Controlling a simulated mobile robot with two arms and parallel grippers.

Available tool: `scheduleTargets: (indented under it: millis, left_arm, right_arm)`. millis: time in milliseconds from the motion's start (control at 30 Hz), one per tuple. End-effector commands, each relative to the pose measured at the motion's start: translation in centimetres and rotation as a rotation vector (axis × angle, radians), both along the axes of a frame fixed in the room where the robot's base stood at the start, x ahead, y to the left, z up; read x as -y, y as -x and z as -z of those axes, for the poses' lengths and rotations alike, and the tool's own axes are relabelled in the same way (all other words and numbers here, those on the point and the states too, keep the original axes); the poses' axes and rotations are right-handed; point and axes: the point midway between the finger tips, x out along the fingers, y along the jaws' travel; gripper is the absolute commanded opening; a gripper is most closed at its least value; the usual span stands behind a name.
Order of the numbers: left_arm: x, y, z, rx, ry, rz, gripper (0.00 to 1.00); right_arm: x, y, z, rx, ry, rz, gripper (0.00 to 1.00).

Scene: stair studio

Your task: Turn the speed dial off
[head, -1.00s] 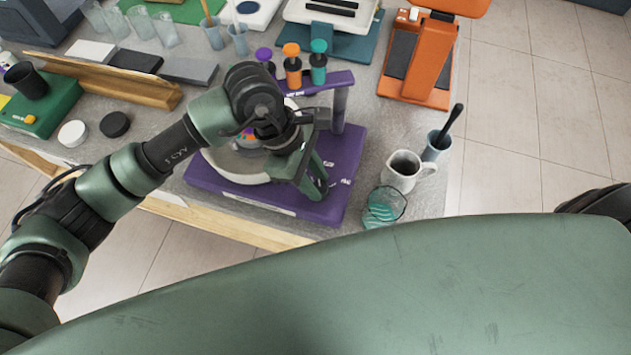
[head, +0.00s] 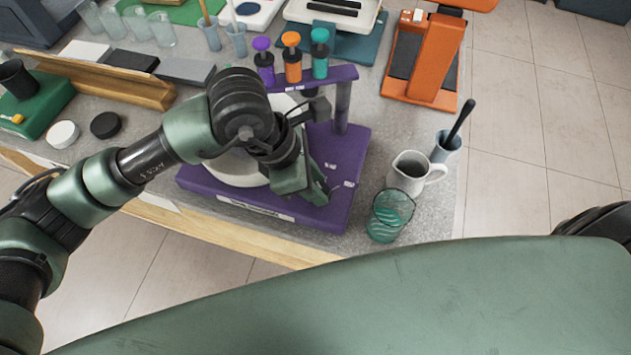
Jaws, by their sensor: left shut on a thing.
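A purple machine (head: 345,150) stands on the grey table, with a round pale plate (head: 233,172) on its base. Purple, orange and teal plungers stand in the rack along its back. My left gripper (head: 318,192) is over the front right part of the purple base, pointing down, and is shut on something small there. The fingertips and what they hold are mostly hidden by the gripper and wrist. I cannot make out the speed dial or its setting. My right gripper does not show; only a dark part of my body is at the right edge.
A white jug (head: 407,174), a teal glass (head: 388,214) and a cup with a dark-handled tool (head: 446,146) stand close to the right of the machine. An orange device (head: 422,60) is behind them. A wooden rail (head: 95,78) lies at left.

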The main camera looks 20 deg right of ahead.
Motion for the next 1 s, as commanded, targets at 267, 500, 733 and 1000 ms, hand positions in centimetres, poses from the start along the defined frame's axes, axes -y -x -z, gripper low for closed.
scheduleTargets:
  millis: [267,500,733,1000]
  left_arm:
    - [0.0,0.0,0.1,-0.002,-0.001,-0.001,0.44]
    - [0.0,0.0,0.0,-0.001,0.000,-0.001,0.51]
    - [-0.4,-0.2,-0.9,0.003,0.001,-0.001,0.51]
    - [-2.1,-0.5,-5.1,0.004,0.000,-0.002,0.51]
  right_arm:
    - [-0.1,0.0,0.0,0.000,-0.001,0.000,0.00]
    - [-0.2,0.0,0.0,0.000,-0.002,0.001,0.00]
    - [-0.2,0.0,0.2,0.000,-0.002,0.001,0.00]
    - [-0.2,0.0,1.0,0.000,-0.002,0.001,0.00]
